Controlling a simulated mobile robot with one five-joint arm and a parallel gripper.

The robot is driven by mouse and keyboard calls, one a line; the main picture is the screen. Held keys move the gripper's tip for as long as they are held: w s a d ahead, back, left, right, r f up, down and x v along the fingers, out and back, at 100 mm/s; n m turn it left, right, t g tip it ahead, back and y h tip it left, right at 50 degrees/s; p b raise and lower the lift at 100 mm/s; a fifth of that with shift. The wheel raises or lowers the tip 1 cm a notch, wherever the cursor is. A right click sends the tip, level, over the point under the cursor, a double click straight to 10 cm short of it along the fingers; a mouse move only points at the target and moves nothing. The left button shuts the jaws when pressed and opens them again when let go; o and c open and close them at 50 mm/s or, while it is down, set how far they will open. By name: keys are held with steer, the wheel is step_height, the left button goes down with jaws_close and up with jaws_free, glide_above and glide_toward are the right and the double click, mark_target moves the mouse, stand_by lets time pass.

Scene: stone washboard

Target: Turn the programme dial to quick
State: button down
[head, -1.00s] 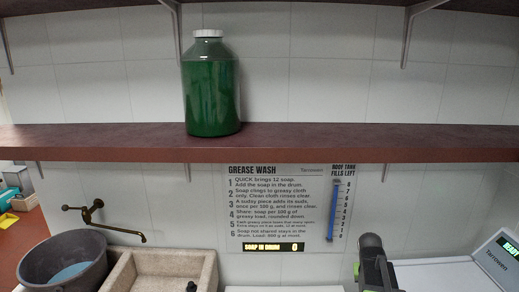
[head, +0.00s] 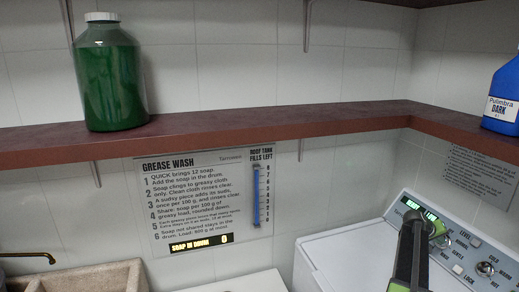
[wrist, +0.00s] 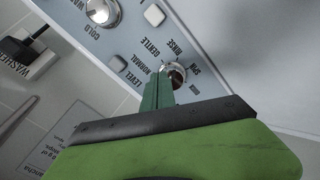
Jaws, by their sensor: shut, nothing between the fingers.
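The washer's control panel (head: 430,212) is at the lower right in the head view, sloping, with a lit green display partly behind my gripper (head: 413,222). In the wrist view my gripper (wrist: 160,80) is shut and empty, its green fingertips overlapping the edge of a silver dial (wrist: 178,70). Rinse and spin are lettered around this dial, which I take as the programme dial. Whether the tips touch it I cannot tell. The word quick is not readable on the panel, and the dial's pointer is partly hidden.
A second dial (wrist: 103,10), lettered cold and warm, and a pale button (wrist: 154,15) are close by. A plug labelled washer (wrist: 22,50) is at the left. A shelf (head: 250,125) with a green bottle (head: 110,75) and blue bottle (head: 504,95) runs above.

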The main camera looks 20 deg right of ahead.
steer(key=b+x, duration=0.4)
steer(key=x, duration=0.2)
steer(key=shift+w+f, duration=0.15)
steer(key=shift+f, duration=0.1)
steer(key=shift+d+f, duration=0.15)
steer(key=shift+d, duration=0.2)
steer(key=shift+w+a+f, duration=0.1)
steer(key=shift+a, duration=0.1)
steer(key=shift+w+a+f+b, duration=0.45)
steer(key=shift+f+b, duration=0.2)
steer(key=shift+b, duration=0.25)
steer(key=shift+w+a+f+b, duration=0.25)
steer(key=shift+w+f+b, duration=0.05)
steer(key=shift+w, duration=0.1)
stand_by(0.5)
